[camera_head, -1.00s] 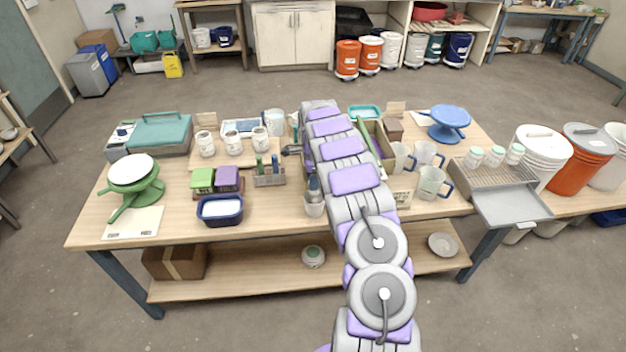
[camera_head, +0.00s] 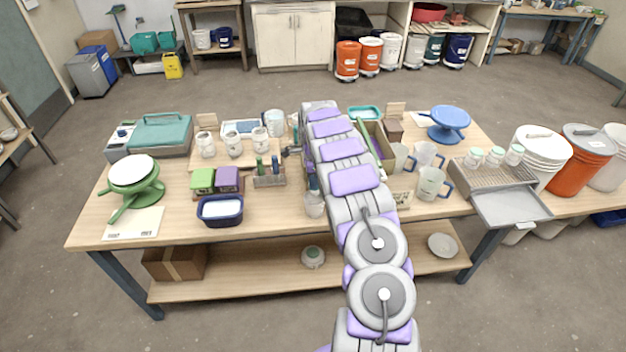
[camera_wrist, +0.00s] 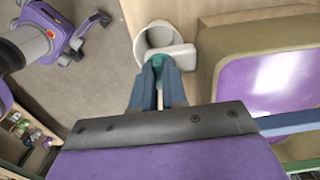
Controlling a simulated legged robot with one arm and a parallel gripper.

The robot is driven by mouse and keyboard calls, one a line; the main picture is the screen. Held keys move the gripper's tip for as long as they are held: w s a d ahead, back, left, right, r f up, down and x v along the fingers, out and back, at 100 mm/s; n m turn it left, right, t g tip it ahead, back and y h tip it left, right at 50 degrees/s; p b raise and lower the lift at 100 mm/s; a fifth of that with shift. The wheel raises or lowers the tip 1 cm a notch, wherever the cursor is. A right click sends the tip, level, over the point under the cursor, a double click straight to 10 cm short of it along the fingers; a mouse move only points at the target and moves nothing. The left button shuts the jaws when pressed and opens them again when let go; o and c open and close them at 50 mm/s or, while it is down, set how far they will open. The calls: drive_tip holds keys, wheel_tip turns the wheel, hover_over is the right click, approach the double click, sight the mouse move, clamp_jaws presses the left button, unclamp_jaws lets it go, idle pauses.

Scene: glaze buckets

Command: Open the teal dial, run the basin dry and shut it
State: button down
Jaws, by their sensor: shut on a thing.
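In the wrist view, my gripper (camera_wrist: 158,92) is shut on the small teal dial (camera_wrist: 158,62), with its blue fingers on either side of it. A pale cup-like vessel (camera_wrist: 146,36) with a wide mouth shows just beyond the fingertips. The beige basin (camera_wrist: 212,72) is close on the right, with purple glaze (camera_wrist: 275,85) inside. I cannot tell whether any glaze is running. In the head view my arm hides most of the basin and the dial. A pale vessel (camera_head: 314,206) shows beside the arm at the table's front edge.
Mugs (camera_head: 432,184) stand just right of my arm. A brush holder (camera_head: 269,178) and a blue tub (camera_head: 220,211) are to the left. A wire rack (camera_head: 495,178) and a blue turntable (camera_head: 449,122) are further right. Bare table lies along the front edge.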

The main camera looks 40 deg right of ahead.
drive_tip(key=n+p, duration=0.1)
drive_tip(key=n, duration=0.2)
drive_tip(key=shift+a+r+p, duration=0.1)
drive_tip(key=shift+r+p, duration=0.05)
drive_tip(key=shift+p, duration=0.25)
drive_tip(key=n+p, duration=0.1)
drive_tip(key=n, duration=0.3)
drive_tip(key=shift+n+p, duration=0.3)
drive_tip(key=n+p, duration=0.1)
drive_tip(key=n, duration=0.2)
drive_tip(key=shift+s+n, duration=0.1)
drive_tip(key=shift+n, duration=2)
drive_tip(key=c, duration=1.2)
unclamp_jaws()
drive_tip(key=shift+d, duration=0.2)
drive_tip(key=shift+o, duration=0.2)
